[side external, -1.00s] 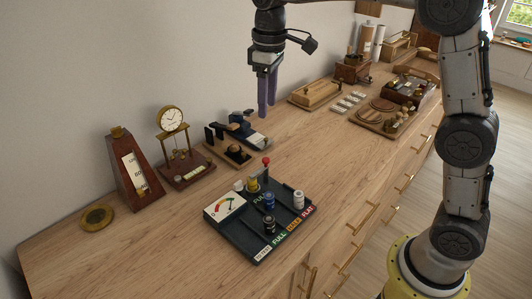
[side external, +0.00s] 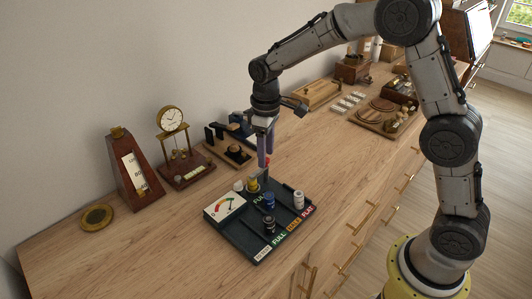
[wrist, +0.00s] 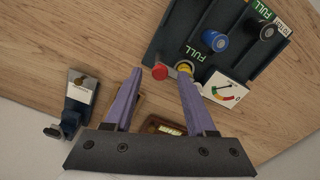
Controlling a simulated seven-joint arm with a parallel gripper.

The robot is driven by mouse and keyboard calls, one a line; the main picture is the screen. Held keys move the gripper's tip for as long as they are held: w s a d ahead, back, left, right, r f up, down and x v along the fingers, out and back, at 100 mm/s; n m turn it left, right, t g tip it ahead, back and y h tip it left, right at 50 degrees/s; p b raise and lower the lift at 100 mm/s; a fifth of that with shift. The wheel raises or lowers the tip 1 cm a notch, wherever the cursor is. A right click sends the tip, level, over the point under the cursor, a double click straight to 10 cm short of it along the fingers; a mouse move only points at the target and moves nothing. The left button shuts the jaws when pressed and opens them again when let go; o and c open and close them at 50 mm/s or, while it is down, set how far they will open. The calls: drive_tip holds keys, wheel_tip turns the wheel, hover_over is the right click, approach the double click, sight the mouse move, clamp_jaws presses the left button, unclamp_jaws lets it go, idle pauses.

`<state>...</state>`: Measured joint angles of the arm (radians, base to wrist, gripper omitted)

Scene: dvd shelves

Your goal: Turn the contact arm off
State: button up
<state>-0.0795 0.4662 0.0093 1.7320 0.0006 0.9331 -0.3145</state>
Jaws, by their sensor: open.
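A dark battery-tester board (side external: 238,236) lies on the wooden top, with a white dial (side external: 224,207), labelled slots and several upright cells. A short lever with a red knob (side external: 267,161) stands at its back edge; I take this to be the contact arm. The knob also shows in the wrist view (wrist: 160,72), between my fingertips. My gripper (side external: 265,166) is open, pointing down at the knob, one finger on either side in the wrist view. I cannot tell whether a finger touches it. A yellow cell (wrist: 184,66) is close to the right fingertip in the wrist view.
A telegraph-like device (side external: 228,150) stands behind the board. A brass clock (side external: 171,120) and a wooden metronome-like box (side external: 135,170) stand at the back left. A brass disc (side external: 96,217) lies at the left. The wood right of the board is clear.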

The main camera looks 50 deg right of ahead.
drive_tip(key=shift+f, duration=0.4)
drive_tip(key=shift+c, duration=0.3)
clamp_jaws()
